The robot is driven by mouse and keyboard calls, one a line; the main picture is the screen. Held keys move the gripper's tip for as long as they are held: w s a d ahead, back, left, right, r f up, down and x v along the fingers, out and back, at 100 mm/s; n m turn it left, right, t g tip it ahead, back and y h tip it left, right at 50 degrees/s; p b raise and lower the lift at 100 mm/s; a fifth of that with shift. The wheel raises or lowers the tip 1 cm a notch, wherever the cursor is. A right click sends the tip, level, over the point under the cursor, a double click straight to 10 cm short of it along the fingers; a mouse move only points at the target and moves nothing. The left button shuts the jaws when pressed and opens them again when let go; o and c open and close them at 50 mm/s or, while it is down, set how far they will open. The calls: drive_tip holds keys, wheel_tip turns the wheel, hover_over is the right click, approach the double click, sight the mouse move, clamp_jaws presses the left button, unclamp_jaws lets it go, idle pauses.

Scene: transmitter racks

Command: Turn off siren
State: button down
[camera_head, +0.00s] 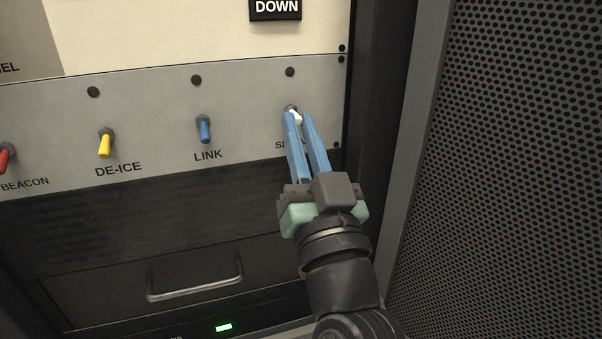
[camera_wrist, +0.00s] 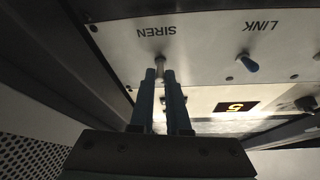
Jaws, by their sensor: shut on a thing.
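The siren switch (camera_head: 296,117) is a small toggle with a white lever at the right end of the grey switch panel (camera_head: 240,90). In the head view its label is mostly hidden behind my fingers. The wrist view shows the SIREN label upside down above the siren switch (camera_wrist: 160,64). My gripper (camera_head: 299,118) has blue fingers that reach up to the lever and are shut on it, one on each side. The wrist view also shows my gripper (camera_wrist: 160,74) with its tips at the lever. The lever appears to point down in the head view.
Left of the siren switch are a blue LINK switch (camera_head: 204,130), a yellow DE-ICE switch (camera_head: 105,144) and a red BEACON switch (camera_head: 5,157). Below is a drawer handle (camera_head: 194,278). A perforated door (camera_head: 510,160) stands close on the right.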

drive_tip(key=t+b, duration=0.1)
drive_tip(key=b, duration=0.3)
drive_tip(key=f+t+b, duration=0.1)
drive_tip(key=b, duration=0.3)
drive_tip(key=f+t+b, duration=0.1)
drive_tip(key=b, duration=0.3)
drive_tip(key=shift+w+m, duration=0.25)
drive_tip(key=shift+m, duration=0.05)
drive_tip(key=shift+r+t+b, duration=0.2)
drive_tip(key=shift+t+b, duration=0.2)
drive_tip(key=shift+b, duration=0.45)
drive_tip(key=c, duration=0.9)
unclamp_jaws()
drive_tip(key=shift+a+r, duration=0.1)
drive_tip(key=b+v, duration=0.3)
drive_tip(key=v, duration=1)
drive_tip(key=shift+b, duration=0.4)
